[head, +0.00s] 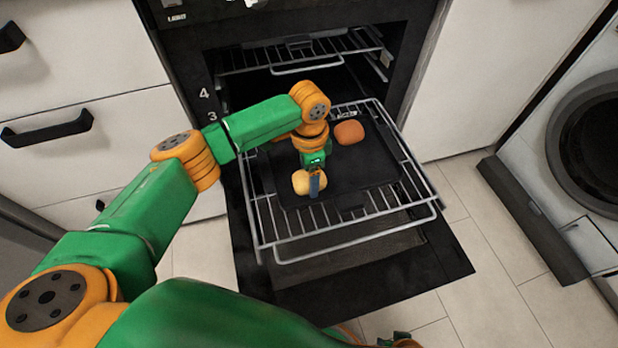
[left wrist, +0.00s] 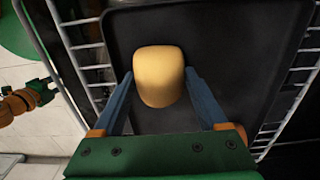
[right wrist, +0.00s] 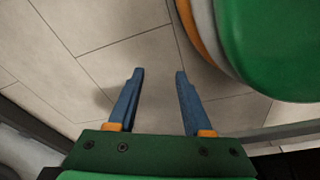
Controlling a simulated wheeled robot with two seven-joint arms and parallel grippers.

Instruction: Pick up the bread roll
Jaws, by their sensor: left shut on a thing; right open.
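The pale yellow bread roll (head: 301,181) is at the near left part of a black baking tray (head: 365,176) on the pulled-out oven rack. My left gripper (head: 315,184) reaches down over the tray and is shut on the bread roll. In the left wrist view the bread roll (left wrist: 159,78) sits between the two blue fingers (left wrist: 158,74), against the dark tray. I cannot tell whether it still touches the tray. My right gripper (right wrist: 158,73) is open and empty, with floor tiles behind it in the right wrist view.
An orange-brown rounded food item (head: 349,132) lies near the back of the tray. The wire rack (head: 290,246) extends over the lowered oven door (head: 370,283). Drawers with black handles (head: 47,129) are left, a washing machine (head: 590,145) right. Floor (head: 500,245) right of the door is clear.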

